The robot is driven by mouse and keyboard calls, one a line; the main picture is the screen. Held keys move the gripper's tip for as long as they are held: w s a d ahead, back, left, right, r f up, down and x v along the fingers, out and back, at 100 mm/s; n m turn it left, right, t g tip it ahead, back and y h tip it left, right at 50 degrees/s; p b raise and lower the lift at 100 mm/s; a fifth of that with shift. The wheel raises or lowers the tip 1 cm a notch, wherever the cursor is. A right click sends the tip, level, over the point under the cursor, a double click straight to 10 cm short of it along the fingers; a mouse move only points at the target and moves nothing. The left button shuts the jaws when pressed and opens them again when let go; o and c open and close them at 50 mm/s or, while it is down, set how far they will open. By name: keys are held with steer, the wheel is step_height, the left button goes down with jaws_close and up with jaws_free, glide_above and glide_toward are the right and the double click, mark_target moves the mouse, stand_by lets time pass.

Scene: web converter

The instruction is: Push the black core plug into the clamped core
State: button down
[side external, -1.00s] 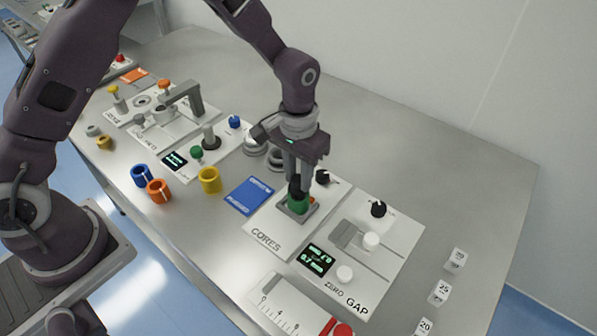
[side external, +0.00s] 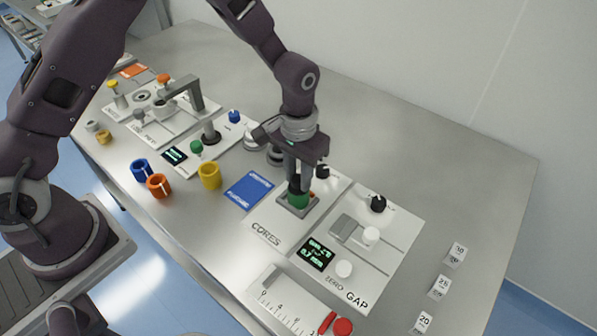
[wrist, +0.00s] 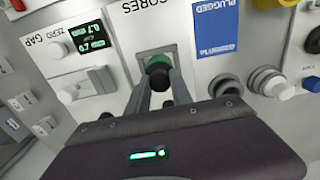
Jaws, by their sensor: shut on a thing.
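The green core (side external: 299,201) stands upright in the grey clamp (side external: 284,207) on the white CORES panel (side external: 262,225). My gripper (side external: 298,183) is directly above the core, pointing down. Its fingers are shut on the black core plug (wrist: 158,75), which shows between the fingertips in the wrist view. In the side view the plug is mostly hidden by the fingers, close to the top of the core. I cannot tell how far the plug sits inside the core.
A blue PLUGGED card (side external: 249,191) lies left of the clamp. Yellow (side external: 209,176), orange (side external: 159,187) and blue (side external: 141,170) cores stand further left. The GAP panel (side external: 385,235) with knobs and a display is on the right. Bare table lies behind the panels.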

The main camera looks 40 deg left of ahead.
steer(key=c, duration=1.1)
jaws_free()
steer(key=shift+o, duration=0.2)
step_height(320, 180, up, 8)
steer(key=shift+f, duration=0.25)
steer(key=s+a+r+t, duration=0.2)
steer(key=s+a+r, duration=0.1)
steer(key=s+r, duration=0.4)
steer(key=s+a+r+t, duration=0.1)
steer(key=s+a+r, duration=0.3)
steer(key=r, duration=0.6)
steer(key=s+a+r+t, duration=0.1)
steer(key=s+a+t, duration=0.1)
steer(key=s, duration=1.1)
steer(key=shift+s+a+r+t, duration=0.15)
steer(key=shift+a+t, duration=0.15)
steer(key=shift+a, duration=0.15)
